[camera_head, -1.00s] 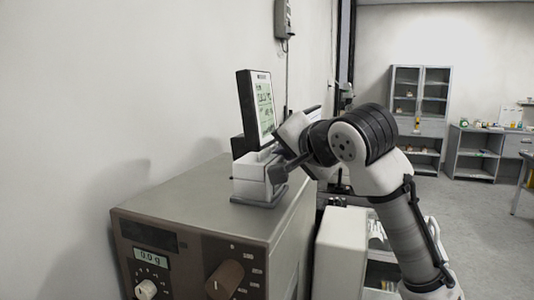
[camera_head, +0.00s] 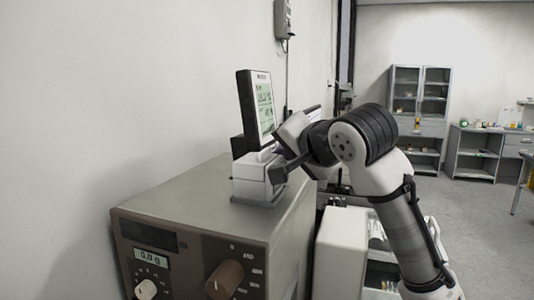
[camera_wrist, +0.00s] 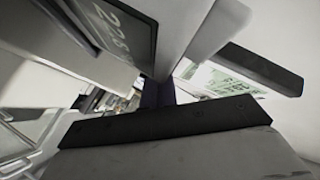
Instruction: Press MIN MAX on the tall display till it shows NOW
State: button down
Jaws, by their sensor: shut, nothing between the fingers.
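The tall display (camera_head: 260,105) stands tilted up behind a small pale box-shaped unit on top of the grey-brown cabinet. Its screen faces right, with dark figures too small to read. Part of its screen also shows at the right of the wrist view (camera_wrist: 228,82). The MIN MAX button cannot be made out. My gripper (camera_head: 277,174) is shut and empty, low in front of the display beside the pale unit (camera_head: 252,188). Whether its tip touches anything cannot be told.
The cabinet (camera_head: 190,200) has a front panel with a small readout (camera_head: 151,256) and knobs (camera_head: 225,280). A plain wall runs along the left. A white box (camera_head: 340,250) stands right of the cabinet. Shelves (camera_head: 420,110) stand far back, with open floor before them.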

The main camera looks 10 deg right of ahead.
jog(key=shift+w+a, duration=0.1)
jog(key=shift+a, duration=0.05)
jog(key=shift+w+a, duration=0.2)
jog(key=shift+w+a+f, duration=0.1)
jog(key=shift+w+a, duration=0.05)
jog(key=shift+a, duration=0.15)
dwell(1.0)
jog(key=shift+d, duration=0.1)
jog(key=shift+s+d, duration=0.4)
jog(key=shift+d, duration=0.15)
jog(key=shift+s+d+r, duration=0.2)
jog(key=shift+s+d, duration=0.5)
jog(key=shift+d, duration=0.35)
jog(key=shift+s+d+r, duration=0.2)
jog(key=shift+s+d, duration=0.5)
jog(key=shift+d, duration=0.3)
